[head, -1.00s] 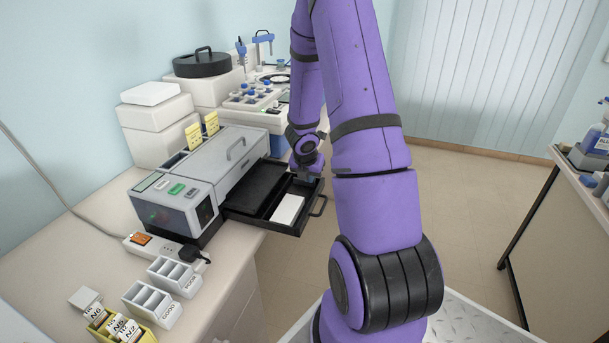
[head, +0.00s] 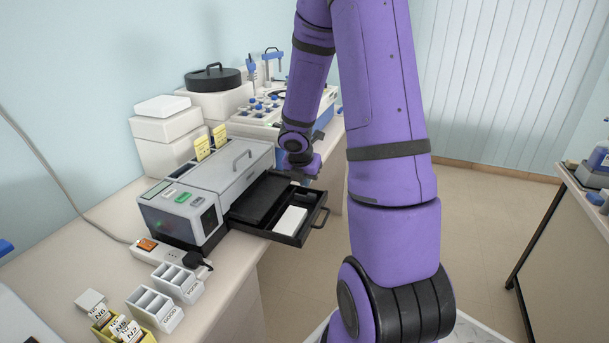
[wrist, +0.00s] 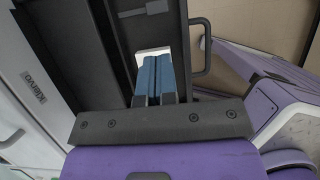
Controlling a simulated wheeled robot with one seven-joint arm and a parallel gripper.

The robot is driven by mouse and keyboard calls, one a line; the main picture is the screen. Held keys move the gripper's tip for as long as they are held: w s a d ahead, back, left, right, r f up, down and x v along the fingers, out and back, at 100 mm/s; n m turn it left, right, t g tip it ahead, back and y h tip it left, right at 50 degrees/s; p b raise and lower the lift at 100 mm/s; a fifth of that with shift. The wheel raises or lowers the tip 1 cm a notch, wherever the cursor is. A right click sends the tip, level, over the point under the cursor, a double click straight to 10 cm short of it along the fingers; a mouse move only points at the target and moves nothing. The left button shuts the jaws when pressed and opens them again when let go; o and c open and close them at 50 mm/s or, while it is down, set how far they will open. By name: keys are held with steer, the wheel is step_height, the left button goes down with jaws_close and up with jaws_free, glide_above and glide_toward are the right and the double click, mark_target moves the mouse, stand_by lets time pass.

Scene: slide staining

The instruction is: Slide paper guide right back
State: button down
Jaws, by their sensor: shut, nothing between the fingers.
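A grey machine (head: 190,195) on the bench has a black tray (head: 262,231) pulled out, with a white paper stack (head: 291,221) lying in it. The stack also shows partly in the wrist view (wrist: 152,51), behind my fingers.
The tray's handle (head: 321,217) sticks out at the bench edge. White slide racks (head: 178,282) and a power strip (head: 158,254) stand at the near left. White boxes (head: 165,130) and a blue-and-white device (head: 262,113) stand behind. Floor right of the bench is free.

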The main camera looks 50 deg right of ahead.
mark_target(304, 210)
steer(key=shift+s+a+r, duration=0.8)
steer(key=shift+a, duration=1.35)
steer(key=x, duration=1)
steer(key=shift+s, duration=0.1)
steer(key=d, duration=0.1)
steer(key=w+d, duration=0.1)
steer(key=shift+w+d, duration=0.15)
steer(key=shift+d, duration=0.25)
steer(key=shift+w+d, duration=0.2)
steer(key=shift+d, duration=0.25)
steer(key=shift+w+d, duration=0.25)
steer(key=shift+d, duration=0.35)
steer(key=shift+w+d, duration=0.25)
steer(key=shift+d, duration=0.35)
steer(key=shift+w+d, duration=0.25)
steer(key=shift+d, duration=0.35)
